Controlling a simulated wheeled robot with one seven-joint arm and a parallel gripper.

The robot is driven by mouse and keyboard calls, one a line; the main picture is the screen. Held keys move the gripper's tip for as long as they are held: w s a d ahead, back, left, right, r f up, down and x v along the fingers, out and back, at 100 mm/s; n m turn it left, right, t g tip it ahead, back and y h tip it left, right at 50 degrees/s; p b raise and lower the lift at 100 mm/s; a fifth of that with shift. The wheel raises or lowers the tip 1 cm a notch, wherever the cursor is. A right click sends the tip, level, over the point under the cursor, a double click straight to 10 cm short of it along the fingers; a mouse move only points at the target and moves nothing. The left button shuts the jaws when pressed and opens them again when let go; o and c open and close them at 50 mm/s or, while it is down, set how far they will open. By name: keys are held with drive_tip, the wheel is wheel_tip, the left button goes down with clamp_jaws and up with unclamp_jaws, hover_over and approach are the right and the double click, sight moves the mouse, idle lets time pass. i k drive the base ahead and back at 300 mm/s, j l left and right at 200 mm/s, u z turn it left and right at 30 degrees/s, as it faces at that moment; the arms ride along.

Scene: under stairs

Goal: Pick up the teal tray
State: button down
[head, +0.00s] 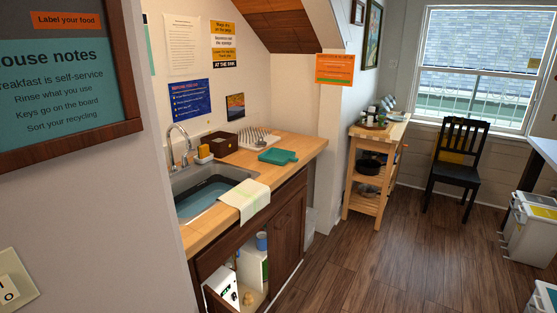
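The teal tray (277,156) lies flat on the wooden counter (303,146), right of the sink and in front of a white dish rack. It looks small and shallow, with a short tab or handle toward the right. Nothing covers it. My gripper is not in this view.
The sink (208,190) has a tap, and a towel (245,197) hangs over the counter's front edge. A dark brown box (222,144) and the dish rack (259,138) stand behind. A cabinet door below is open. A wall juts out at left; the wooden floor (375,255) is clear.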

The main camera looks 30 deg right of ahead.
sight(278, 157)
drive_tip(key=i+l+z, duration=0.25)
drive_tip(key=l+z, duration=0.15)
drive_tip(key=i+l+z, duration=0.35)
drive_tip(key=l, duration=0.15)
drive_tip(key=i+l+z, duration=0.25)
drive_tip(key=z, duration=0.15)
drive_tip(key=i+l+z, duration=0.4)
drive_tip(key=i+u, duration=0.6)
drive_tip(key=i+j+u, duration=0.15)
drive_tip(key=i+u, duration=0.15)
drive_tip(key=u, duration=0.15)
drive_tip(key=i+u, duration=0.65)
drive_tip(key=u, duration=0.2)
drive_tip(key=i+l+u, duration=0.2)
drive_tip(key=u, duration=0.25)
drive_tip(key=i+u, duration=0.2)
drive_tip(key=i+l+u, duration=0.2)
drive_tip(key=i, duration=0.7)
